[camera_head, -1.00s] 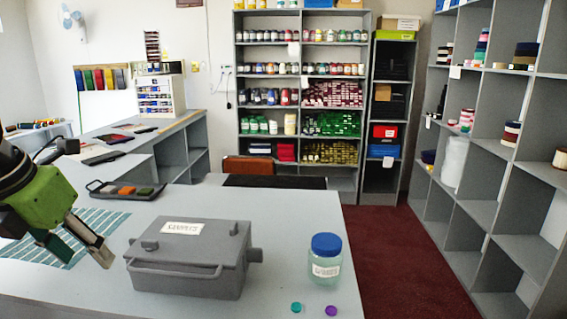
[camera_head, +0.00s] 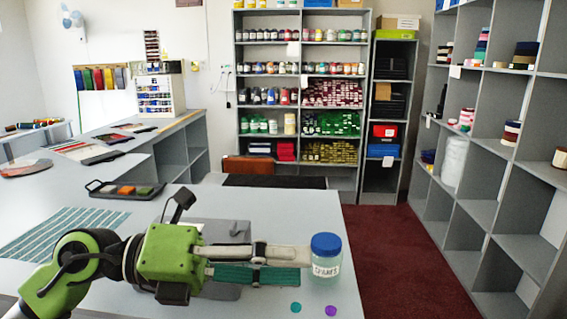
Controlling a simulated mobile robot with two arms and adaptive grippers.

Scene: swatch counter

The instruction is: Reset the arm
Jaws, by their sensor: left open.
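My left arm reaches in from the left, and its green and grey left gripper (camera_head: 303,266) points right with its two fingers apart and nothing seen between them. The fingertips are right at the left side of a clear jar (camera_head: 326,266) with a blue lid and a white label; I cannot tell whether they touch it. The jar stands upright on the counter (camera_head: 60,290). The grey box (camera_head: 225,229) lies behind and under the gripper in the picture, its front and label mostly hidden. My right gripper is not in view.
A teal dot (camera_head: 295,307) and a purple dot (camera_head: 331,310) lie before the jar. A striped cloth (camera_head: 62,232) and a dark tray (camera_head: 125,190) with coloured pieces lie at the left. Shelves (camera_head: 300,100) stand behind and at the right.

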